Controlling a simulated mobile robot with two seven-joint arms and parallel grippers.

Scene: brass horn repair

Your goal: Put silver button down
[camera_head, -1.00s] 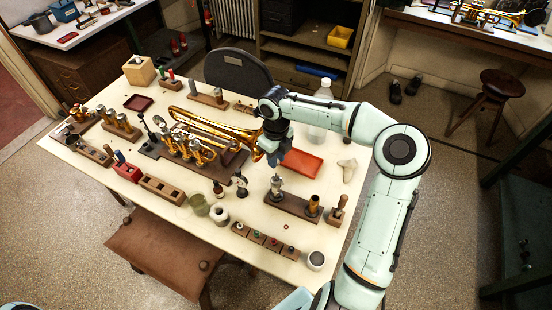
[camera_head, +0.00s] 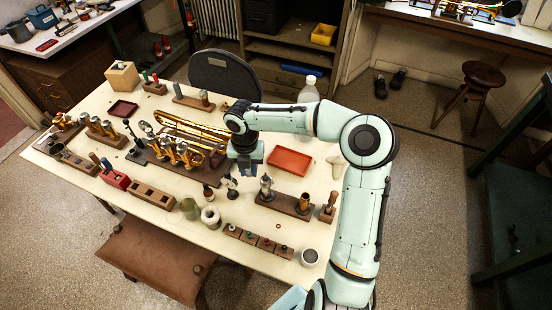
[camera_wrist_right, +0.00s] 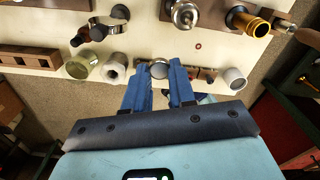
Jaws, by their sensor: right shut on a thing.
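A small round silver button (camera_wrist_right: 159,69) sits between the blue fingertips of my right gripper (camera_wrist_right: 160,74), which is shut on it. In the head view my right gripper (camera_head: 247,165) points down over the table, between the brass trumpet (camera_head: 195,130) and the orange-red tray (camera_head: 289,161). The button cannot be made out there. A row of small brown blocks with coloured buttons (camera_head: 258,240) lies near the table's front edge. In the wrist view that row is partly hidden behind the fingers. My left gripper is not in view.
A jar (camera_head: 189,208), a white ring-shaped roll (camera_head: 210,216) and a wooden stand (camera_head: 284,204) with upright parts surround the row. A white cup (camera_head: 310,257) stands at its right end. A small red ring (camera_head: 278,226) lies on the bare tabletop behind the row.

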